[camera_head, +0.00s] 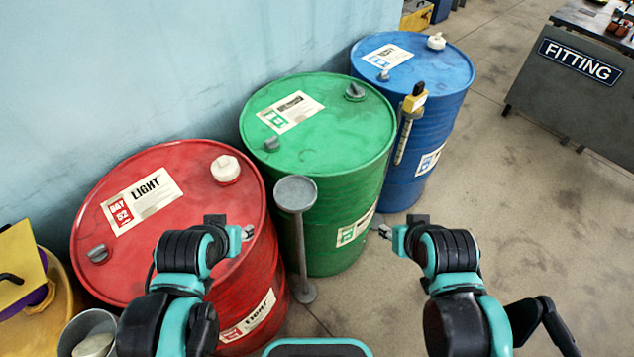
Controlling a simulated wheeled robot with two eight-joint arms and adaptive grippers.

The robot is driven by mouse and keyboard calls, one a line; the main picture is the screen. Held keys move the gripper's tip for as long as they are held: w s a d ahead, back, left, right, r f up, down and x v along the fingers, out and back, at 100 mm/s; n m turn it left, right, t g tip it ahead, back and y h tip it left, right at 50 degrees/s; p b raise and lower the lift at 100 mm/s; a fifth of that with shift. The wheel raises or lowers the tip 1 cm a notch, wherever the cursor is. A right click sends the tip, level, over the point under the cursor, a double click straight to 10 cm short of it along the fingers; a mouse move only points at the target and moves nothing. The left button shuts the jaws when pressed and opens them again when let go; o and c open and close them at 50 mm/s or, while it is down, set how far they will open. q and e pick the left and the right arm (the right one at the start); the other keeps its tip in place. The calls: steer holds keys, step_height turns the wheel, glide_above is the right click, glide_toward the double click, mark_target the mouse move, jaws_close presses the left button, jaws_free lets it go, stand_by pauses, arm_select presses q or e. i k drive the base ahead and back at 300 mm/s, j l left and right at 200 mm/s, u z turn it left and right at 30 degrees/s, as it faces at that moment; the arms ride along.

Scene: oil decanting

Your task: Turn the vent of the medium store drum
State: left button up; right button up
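Three drums stand along the wall: a red drum (170,220) whose label reads LIGHT, a green drum (330,140), and a blue drum (445,72). I cannot read the names on the green and blue labels, so I cannot tell which is medium. Each lid has two fittings: red has a grey knob (98,254) and a white cap (225,169); green has a small grey knob (271,144) and a larger one (355,92); blue has a grey knob (384,75) and a white cap (436,41). My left gripper (248,232) is over the red drum's right edge. My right gripper (385,231) is before the green and blue drums.
A grey post with a round top (295,193) stands before the red and green drums. A yellow-topped gauge (414,103) hangs by the blue drum. A grey bucket (88,330) and yellow container (60,300) are front left. A FITTING bench (570,100) stands right; floor between is clear.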

mark_target(269, 144)
steer(key=i+l+u, duration=0.1)
steer(key=i+l, duration=0.3)
steer(key=i+l+u, duration=0.1)
steer(key=i+l, duration=0.25)
steer(key=l, duration=0.2)
